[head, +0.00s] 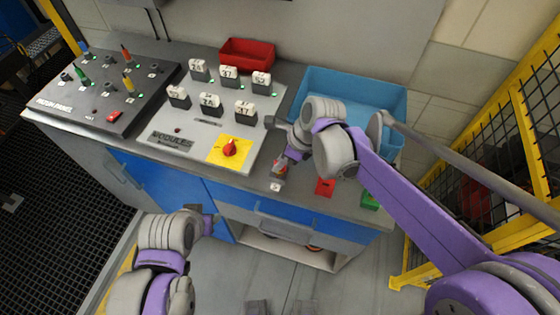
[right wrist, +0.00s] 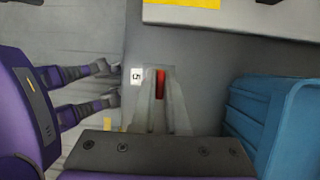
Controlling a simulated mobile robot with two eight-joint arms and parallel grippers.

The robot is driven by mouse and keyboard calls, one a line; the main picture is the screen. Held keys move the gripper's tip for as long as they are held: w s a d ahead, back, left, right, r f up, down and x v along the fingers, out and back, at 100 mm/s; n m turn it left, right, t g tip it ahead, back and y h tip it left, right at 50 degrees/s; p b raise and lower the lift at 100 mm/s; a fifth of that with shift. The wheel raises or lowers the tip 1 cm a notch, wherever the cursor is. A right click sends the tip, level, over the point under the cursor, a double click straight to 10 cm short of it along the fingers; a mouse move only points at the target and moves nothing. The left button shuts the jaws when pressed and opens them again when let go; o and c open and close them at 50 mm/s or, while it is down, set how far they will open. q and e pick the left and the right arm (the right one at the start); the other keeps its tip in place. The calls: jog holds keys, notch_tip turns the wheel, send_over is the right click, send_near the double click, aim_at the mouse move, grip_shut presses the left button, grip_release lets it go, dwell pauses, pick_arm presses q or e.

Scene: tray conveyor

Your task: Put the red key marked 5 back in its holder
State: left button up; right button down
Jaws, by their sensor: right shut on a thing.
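My right gripper (head: 279,176) is low over the front edge of the worktop and is shut on a red piece, which appears to be the red key (right wrist: 160,85). In the right wrist view the key shows between the two grey fingers, and its lower part is hidden. A small white label (right wrist: 137,76) with a dark mark, seemingly a 5, lies just left of the fingers; it also shows in the head view (head: 276,187). I cannot make out a holder there. My left gripper (head: 208,221) hangs in front of the blue cabinet doors, away from the key; its fingers are unclear.
A red block (head: 325,187) and a green block (head: 370,201) sit along the front edge, to the right. A blue bin (head: 390,98) stands behind my right arm. A panel of numbered modules (head: 200,125) is left, with a red tray (head: 247,53) behind. Yellow fencing (head: 500,140) stands right.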

aim_at(275, 160)
pick_arm(q)
jog(key=shift+r, duration=0.15)
pick_arm(e)
jog(key=shift+r, duration=0.2)
pick_arm(q)
jog(key=shift+w+r+p, duration=0.25)
jog(key=shift+r+p, duration=0.15)
jog(key=shift+r, duration=0.1)
jog(key=shift+w+r+p, duration=0.25)
jog(key=shift+r+p, duration=0.15)
jog(key=shift+r, duration=0.1)
pick_arm(e)
jog(key=shift+r, duration=1.6)
pick_arm(q)
jog(key=shift+r, duration=0.1)
pick_arm(e)
jog(key=shift+r, duration=0.15)
jog(key=shift+r+p, duration=0.3)
jog(key=shift+r, duration=0.3)
jog(key=shift+w+r+p, duration=0.2)
jog(key=shift+r+p, duration=0.3)
jog(key=shift+r, duration=0.8)
pick_arm(q)
jog(key=shift+w+r, duration=0.35)
jog(key=shift+r, duration=0.2)
jog(key=shift+w+r, duration=0.3)
jog(key=shift+r, duration=0.25)
jog(key=shift+s, duration=0.1)
pick_arm(e)
jog(key=shift+d, duration=0.1)
